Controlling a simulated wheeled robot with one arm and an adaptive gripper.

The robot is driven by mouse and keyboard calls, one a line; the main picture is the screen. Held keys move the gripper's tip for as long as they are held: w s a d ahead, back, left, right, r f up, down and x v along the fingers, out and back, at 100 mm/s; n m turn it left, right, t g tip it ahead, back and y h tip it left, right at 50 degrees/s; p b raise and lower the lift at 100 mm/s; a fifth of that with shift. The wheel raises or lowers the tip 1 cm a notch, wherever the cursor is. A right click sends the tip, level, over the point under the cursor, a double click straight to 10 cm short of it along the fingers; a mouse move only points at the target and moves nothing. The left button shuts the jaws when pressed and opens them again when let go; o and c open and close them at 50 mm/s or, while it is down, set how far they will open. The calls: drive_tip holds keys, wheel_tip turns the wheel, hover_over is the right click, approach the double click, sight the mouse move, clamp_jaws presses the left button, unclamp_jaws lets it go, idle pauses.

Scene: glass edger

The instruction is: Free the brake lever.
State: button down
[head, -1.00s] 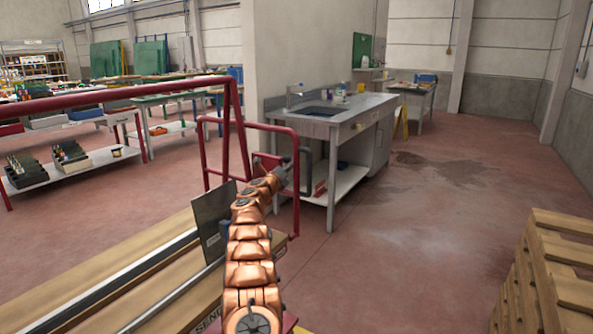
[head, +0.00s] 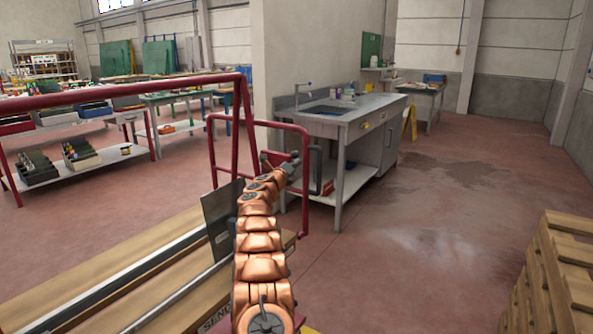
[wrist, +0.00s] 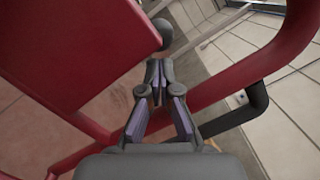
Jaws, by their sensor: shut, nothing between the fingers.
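My gripper (wrist: 158,78) is shut and empty in the wrist view, its two fingers meeting at the tips. Just beyond the tips is a dark round knob (wrist: 161,28) at the edge of a red plate (wrist: 70,45); it may be the end of the brake lever, but I cannot tell. The fingers lie over a red tube, and I cannot tell if they touch it. In the head view my gripper (head: 294,164) is at the red tubular frame (head: 210,160), near a dark upright handle (head: 316,172). What holds the lever is not visible.
A dark bent bar (wrist: 254,98) stands close to the gripper's right. A wooden bed with metal rails (head: 130,290) lies left of my arm. A sink bench (head: 352,125) stands behind the frame and wooden pallets (head: 555,270) at right. Floor between them is clear.

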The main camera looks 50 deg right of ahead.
drive_tip(key=b+v, duration=0.9)
drive_tip(key=b, duration=0.2)
idle(0.3)
idle(0.3)
drive_tip(key=r+p, duration=0.1)
drive_tip(key=p, duration=0.2)
drive_tip(key=w+r+p, duration=0.1)
drive_tip(key=r+p, duration=0.1)
drive_tip(key=p, duration=0.1)
drive_tip(key=shift+w+a, duration=0.2)
drive_tip(key=shift+a, duration=0.05)
drive_tip(key=shift+s+d+f+p, duration=0.15)
drive_tip(key=shift+s+f+p, duration=0.25)
drive_tip(key=shift+f+p, duration=0.55)
drive_tip(key=shift+s+d+f+p, duration=0.15)
drive_tip(key=shift+s+f+p, duration=0.2)
drive_tip(key=shift+f+p, duration=0.5)
